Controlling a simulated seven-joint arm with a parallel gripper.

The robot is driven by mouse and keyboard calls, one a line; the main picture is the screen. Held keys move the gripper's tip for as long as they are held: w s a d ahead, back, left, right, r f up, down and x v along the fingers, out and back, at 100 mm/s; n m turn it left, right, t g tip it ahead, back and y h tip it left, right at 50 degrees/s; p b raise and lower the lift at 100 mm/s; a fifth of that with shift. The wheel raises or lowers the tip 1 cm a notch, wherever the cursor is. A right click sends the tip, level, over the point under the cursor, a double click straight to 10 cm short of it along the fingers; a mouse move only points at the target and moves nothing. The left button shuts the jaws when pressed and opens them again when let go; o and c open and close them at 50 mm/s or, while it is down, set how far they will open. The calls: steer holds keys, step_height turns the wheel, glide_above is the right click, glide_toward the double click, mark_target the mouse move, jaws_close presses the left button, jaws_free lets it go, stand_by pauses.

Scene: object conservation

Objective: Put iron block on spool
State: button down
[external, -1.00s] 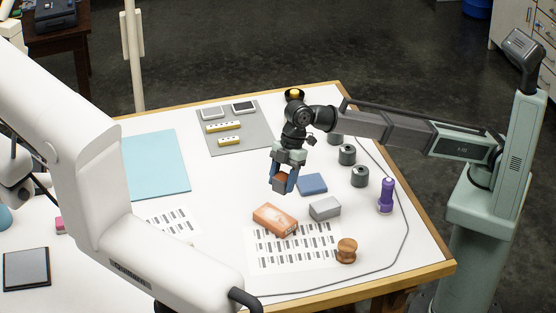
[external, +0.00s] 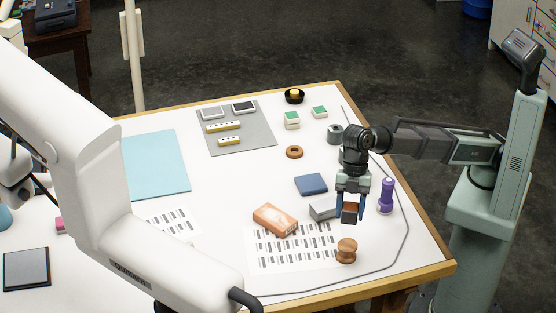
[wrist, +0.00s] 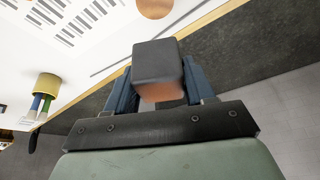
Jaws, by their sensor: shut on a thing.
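My gripper (external: 351,212) is shut on a small block (external: 350,212), dark grey with a reddish-brown side, which looks like the iron block. It is held in the air between the blue fingers. In the wrist view the block (wrist: 155,62) sits between the fingertips of my gripper (wrist: 158,88). The brown wooden spool (external: 347,251) stands upright on the table near the front right edge, below the held block in the external picture and apart from it. Part of a round brown top, likely the spool (wrist: 155,7), shows at the wrist view's upper edge.
A purple bottle (external: 386,196) stands close on the right. A blue flat block (external: 311,184) lies behind. A cable runs along the right edge.

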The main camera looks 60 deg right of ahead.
steer(key=shift+s+d+f+n, duration=0.1)
steer(key=shift+d+n, duration=0.1)
steer(key=shift+n, duration=0.2)
steer(key=shift+f, duration=0.2)
glide_toward(347, 249)
steer(key=shift+x, duration=2.7)
steer(key=shift+f, duration=0.15)
steer(key=shift+c, duration=2)
jaws_free()
steer(key=v, duration=1.2)
